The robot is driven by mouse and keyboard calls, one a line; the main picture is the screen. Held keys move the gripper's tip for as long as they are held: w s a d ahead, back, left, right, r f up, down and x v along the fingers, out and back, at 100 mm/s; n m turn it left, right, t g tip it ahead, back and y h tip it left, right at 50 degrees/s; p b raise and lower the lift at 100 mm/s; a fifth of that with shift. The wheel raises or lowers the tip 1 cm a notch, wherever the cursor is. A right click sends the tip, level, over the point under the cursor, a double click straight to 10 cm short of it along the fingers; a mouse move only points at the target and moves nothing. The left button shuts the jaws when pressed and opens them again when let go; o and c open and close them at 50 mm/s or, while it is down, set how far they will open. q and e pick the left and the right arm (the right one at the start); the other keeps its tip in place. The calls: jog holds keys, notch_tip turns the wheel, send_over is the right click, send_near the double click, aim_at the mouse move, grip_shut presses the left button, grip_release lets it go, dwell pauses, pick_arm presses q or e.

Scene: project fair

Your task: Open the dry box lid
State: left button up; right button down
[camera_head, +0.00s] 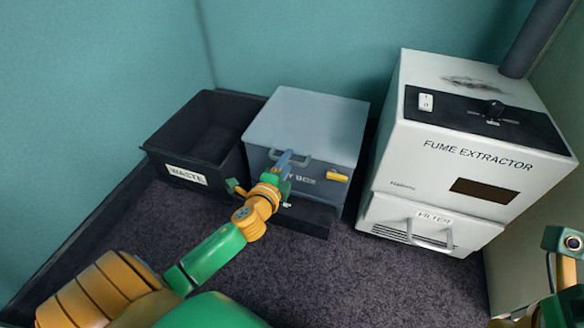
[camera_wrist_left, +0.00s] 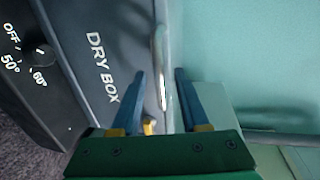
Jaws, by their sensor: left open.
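The dry box (camera_head: 320,188) stands on the floor against the back wall, with its pale blue-grey lid (camera_head: 310,118) shut. A handle (camera_head: 318,160) runs along the front edge of the lid. A yellow latch (camera_head: 338,175) sits on the front at the right. My left gripper (camera_head: 287,160) is at the handle, covering part of the box's label. In the left wrist view, my left gripper (camera_wrist_left: 161,85) is open, with its blue fingers on either side of the metallic handle (camera_wrist_left: 160,60). I cannot tell whether they touch it. My right gripper's fingers are not visible.
A black open waste bin (camera_head: 205,130) stands close on the left of the dry box. A white fume extractor (camera_head: 470,135) with a filter drawer (camera_head: 430,225) stands on the right. The dark carpet (camera_head: 370,285) in front is clear.

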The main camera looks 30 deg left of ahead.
pick_arm(q)
jog(key=shift+w+a+f, duration=0.1)
jog(key=shift+w+a, duration=0.1)
jog(key=shift+w, duration=0.4)
grip_shut()
dwell(1.0)
